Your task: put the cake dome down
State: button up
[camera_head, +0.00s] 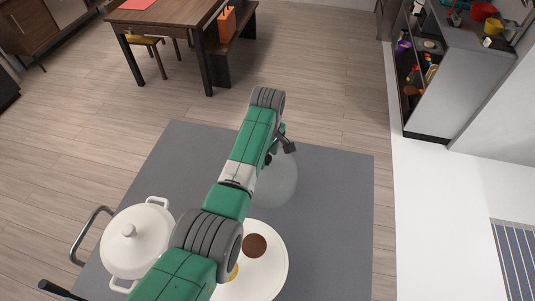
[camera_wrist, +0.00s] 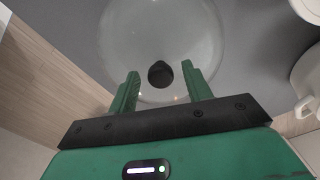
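The cake dome (camera_head: 277,182) is clear, with a dark knob (camera_wrist: 160,74). In the head view it is on the grey tabletop (camera_head: 335,220), behind and right of the white plate (camera_head: 272,278), and partly hidden by my arm. In the wrist view the dome (camera_wrist: 160,25) appears to rest on the grey surface, its knob pointing at the camera. My gripper (camera_wrist: 160,70) is open, its two green fingers on either side of the knob with gaps showing. In the head view my arm hides most of the gripper. A round brown item (camera_head: 255,245) lies uncovered on the plate.
A white lidded pot (camera_head: 138,240) stands at the left of the tabletop. The tabletop right of the dome is clear. Beyond are a wooden dining table (camera_head: 165,18) with a bench and a grey shelf unit (camera_head: 460,60) at the upper right.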

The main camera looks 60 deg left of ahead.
notch_tip(320, 180, up, 12)
jog(key=shift+r+p, duration=0.2)
jog(key=shift+p, duration=0.25)
jog(key=w+d+r+m+t+y, duration=0.2)
jog(key=w+d+r+m+t, duration=0.1)
jog(key=w+d+r, duration=0.3)
jog(key=w+d+r+m+t+y, duration=0.2)
jog(key=w+d+r+m+t, duration=0.15)
jog(key=w, duration=0.55)
jog(key=w+d+r+m+t+y, duration=0.1)
jog(key=w+d+r+m+t, duration=0.15)
jog(key=d+r, duration=0.4)
jog(key=w+d+r+m+t, duration=0.2)
jog(key=d+r+m+t, duration=0.25)
jog(key=d, duration=0.25)
jog(key=s+d+r+m+t+h, duration=0.2)
jog(key=s+d+r+m+t, duration=0.3)
jog(key=s+d+r, duration=0.4)
jog(key=s+d+r+m+t+h, duration=0.3)
jog(key=s+d+r+m+t, duration=0.2)
jog(key=s+d+r, duration=0.4)
jog(key=d+r+t, duration=0.1)
jog(key=d+r, duration=0.3)
jog(key=d, duration=0.4)
